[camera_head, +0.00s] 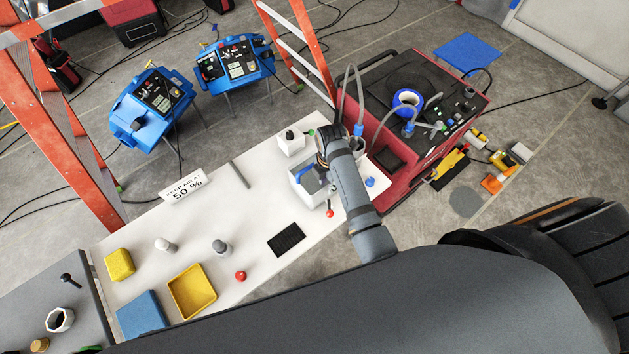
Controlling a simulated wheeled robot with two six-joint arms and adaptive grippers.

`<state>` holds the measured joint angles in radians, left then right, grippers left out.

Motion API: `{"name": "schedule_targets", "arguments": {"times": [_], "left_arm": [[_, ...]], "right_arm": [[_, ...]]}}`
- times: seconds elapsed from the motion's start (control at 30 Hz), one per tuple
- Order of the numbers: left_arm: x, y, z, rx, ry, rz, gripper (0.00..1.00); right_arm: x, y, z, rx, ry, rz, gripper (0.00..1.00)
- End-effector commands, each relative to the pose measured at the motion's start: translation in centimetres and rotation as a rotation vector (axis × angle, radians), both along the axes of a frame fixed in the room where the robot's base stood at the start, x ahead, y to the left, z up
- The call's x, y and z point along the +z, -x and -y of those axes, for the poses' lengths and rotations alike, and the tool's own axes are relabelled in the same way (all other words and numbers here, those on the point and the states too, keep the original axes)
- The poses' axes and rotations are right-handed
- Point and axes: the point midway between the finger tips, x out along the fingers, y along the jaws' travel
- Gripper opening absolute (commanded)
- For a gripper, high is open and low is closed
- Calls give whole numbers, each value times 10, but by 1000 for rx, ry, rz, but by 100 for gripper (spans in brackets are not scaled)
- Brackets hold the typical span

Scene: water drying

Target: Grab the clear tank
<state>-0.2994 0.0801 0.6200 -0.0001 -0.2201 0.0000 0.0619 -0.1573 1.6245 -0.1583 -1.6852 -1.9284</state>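A pale, boxy container (300,188) stands near the right end of the white table, and it may be the clear tank. My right arm reaches over the table, and my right gripper (316,178) is at this container, covering part of it. Whether the fingers touch or grip it is hidden, and I cannot tell if they are open or shut. My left gripper is not in view.
The white table (135,220) also holds a yellow tray (192,290), a yellow sponge (119,264), a blue cloth (141,315), a black pad (286,240) and a small white box (291,142). A red machine (420,165) stands close at the right. Orange ladders (52,130) rise behind.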

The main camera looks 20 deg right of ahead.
Motion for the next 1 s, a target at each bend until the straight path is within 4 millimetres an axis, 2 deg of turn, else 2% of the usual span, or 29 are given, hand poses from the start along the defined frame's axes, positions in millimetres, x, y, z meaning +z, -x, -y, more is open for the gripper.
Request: {"name": "schedule_targets", "arguments": {"times": [0.1, 0.23, 1.0], "left_arm": [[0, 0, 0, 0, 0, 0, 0], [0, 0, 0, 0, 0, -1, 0], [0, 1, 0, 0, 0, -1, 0]], "right_arm": [[-22, 0, -2, 0, 0, -4, 29], [-37, 0, -2, -1, -1, -3, 29], [-44, 0, -2, -1, -1, -1, 29]]}}
